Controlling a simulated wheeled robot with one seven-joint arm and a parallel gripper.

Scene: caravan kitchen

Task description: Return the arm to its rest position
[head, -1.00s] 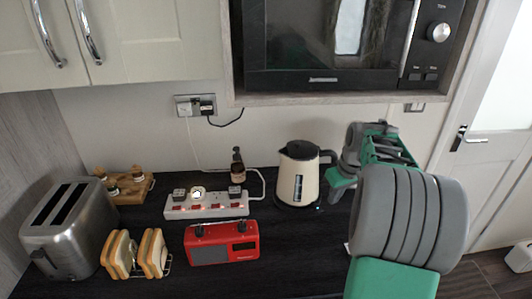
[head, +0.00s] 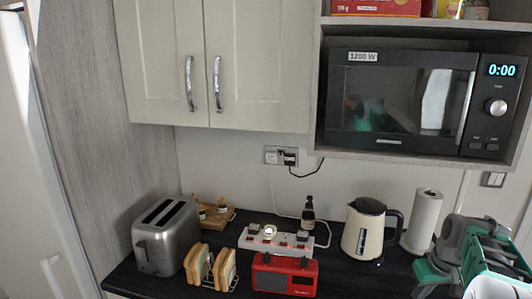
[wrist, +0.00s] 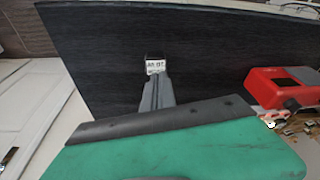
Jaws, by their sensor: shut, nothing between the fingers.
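My gripper (head: 432,278) is at the lower right of the head view, in green and grey. It is to the right of the kettle and in front of the paper towel roll, and holds nothing that I can see. In the wrist view my gripper (wrist: 156,92) shows as a narrow grey finger beyond a green plate, over the dark counter. Its jaws are shut. A small white patch with dark marks (wrist: 155,66) shows at the finger's end; I cannot tell what it is.
On the dark counter (head: 340,285) are a toaster (head: 168,240), toast rack (head: 212,268), red radio (head: 285,275), power strip (head: 272,242), bottle (head: 308,213), kettle (head: 362,235) and paper towel roll (head: 422,220). The microwave (head: 400,95) and cupboards (head: 165,65) are above.

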